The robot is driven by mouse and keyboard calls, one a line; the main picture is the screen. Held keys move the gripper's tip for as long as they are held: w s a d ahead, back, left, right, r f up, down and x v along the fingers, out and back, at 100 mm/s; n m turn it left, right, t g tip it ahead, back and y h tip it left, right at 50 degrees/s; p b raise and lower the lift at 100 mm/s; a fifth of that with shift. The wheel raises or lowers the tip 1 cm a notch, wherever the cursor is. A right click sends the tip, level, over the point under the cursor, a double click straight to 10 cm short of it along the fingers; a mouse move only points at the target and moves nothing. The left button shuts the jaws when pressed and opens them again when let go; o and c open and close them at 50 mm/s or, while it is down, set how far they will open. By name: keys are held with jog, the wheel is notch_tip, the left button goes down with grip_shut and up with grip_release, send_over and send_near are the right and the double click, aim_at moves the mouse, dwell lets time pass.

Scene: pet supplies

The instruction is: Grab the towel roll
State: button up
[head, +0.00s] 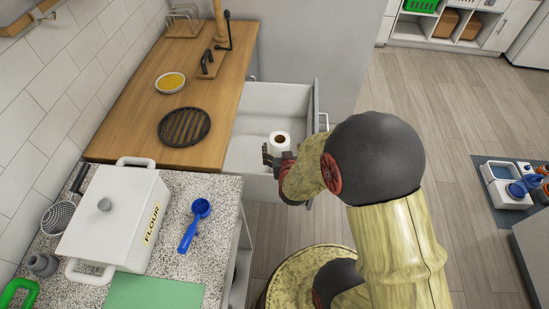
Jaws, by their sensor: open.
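The towel roll (280,139) is a small white roll with a brown core. It stands upright inside an open white drawer (275,97) below the wooden counter. My gripper (270,155) is inside the drawer area, just in front and to the left of the roll. It is open, and its dark fingertips are close to the roll's lower side. My arm hides part of the gripper and the drawer's near right corner. I cannot tell whether a finger touches the roll.
The wooden counter (205,118) holds a black round grate (184,126) and an orange-filled bowl (170,83). The granite counter (215,230) holds a white flour box (113,215) and a blue scoop (194,225). The drawer front (317,105) borders the roll's right. Floor at the right is largely clear.

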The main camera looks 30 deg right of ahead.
aim_at(280, 151)
jog(key=w+f+b, duration=0.1)
jog(key=f, duration=0.2)
jog(key=w+d+f+b, duration=0.1)
jog(key=w+f, duration=0.1)
jog(key=w+d+f+b, duration=0.1)
jog(key=w+f+b, duration=0.1)
jog(key=f, duration=0.1)
jog(key=shift+f, duration=0.3)
jog(key=shift+w+d+f, duration=0.25)
jog(key=shift+w+d, duration=0.05)
jog(key=shift+w, duration=0.3)
jog(key=shift+c, duration=1.3)
jog(key=c, duration=1.4)
